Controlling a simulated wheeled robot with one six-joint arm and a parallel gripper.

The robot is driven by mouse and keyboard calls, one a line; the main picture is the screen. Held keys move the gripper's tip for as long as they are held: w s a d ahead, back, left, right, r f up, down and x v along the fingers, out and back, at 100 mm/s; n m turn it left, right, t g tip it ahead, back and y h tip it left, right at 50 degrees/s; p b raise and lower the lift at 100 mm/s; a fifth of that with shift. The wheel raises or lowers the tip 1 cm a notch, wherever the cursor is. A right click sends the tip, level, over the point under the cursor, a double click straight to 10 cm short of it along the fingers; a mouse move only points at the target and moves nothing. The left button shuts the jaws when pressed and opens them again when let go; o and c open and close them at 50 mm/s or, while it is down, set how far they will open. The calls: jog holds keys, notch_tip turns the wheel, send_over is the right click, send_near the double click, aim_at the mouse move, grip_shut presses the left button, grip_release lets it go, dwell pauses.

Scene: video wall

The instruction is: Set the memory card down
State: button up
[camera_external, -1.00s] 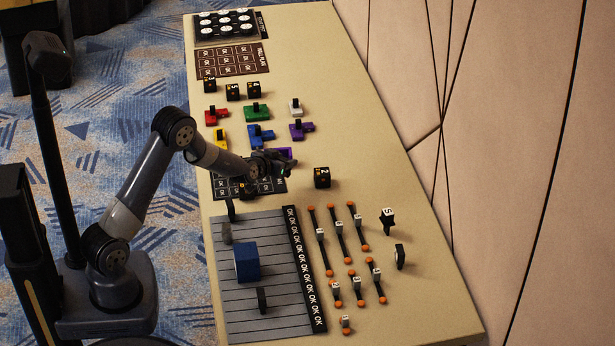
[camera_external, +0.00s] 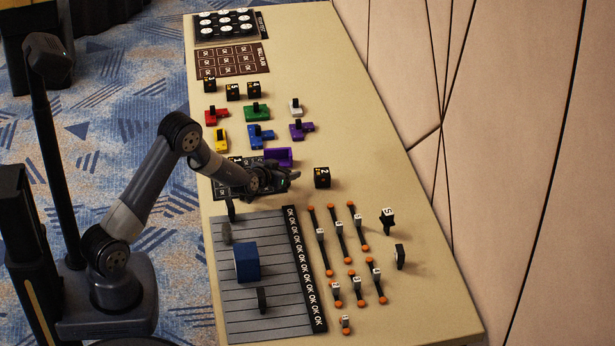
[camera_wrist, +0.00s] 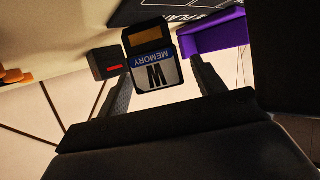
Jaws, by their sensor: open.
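The memory card (camera_wrist: 155,62) shows in the wrist view, dark-cased with a white and blue label reading MEMORY and a large M. It sits between the two spread fingers of my gripper (camera_wrist: 162,85). There is a gap to the right finger; I cannot tell whether the left one touches. What supports the card is not clear. In the external view my gripper (camera_external: 292,175) is over the table, beside the purple tray (camera_external: 279,156) and left of the black cube marked 2 (camera_external: 322,177). The card cannot be made out there.
A grey slatted rack (camera_external: 280,270) with a blue block (camera_external: 247,263) lies nearer the camera. Orange-tipped rods (camera_external: 340,236) lie to its right. Coloured pieces (camera_external: 257,112) and a brown card mat (camera_external: 231,60) lie farther back. The table's right strip is mostly clear.

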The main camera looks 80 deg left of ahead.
jog(key=shift+s+d+r, duration=0.1)
jog(key=shift+r, duration=0.15)
jog(key=v, duration=0.4)
notch_tip(320, 180, up, 7)
jog(key=shift+s+d, duration=0.25)
jog(key=shift+o, duration=0.4)
jog(key=shift+r, duration=0.15)
dwell(3.9)
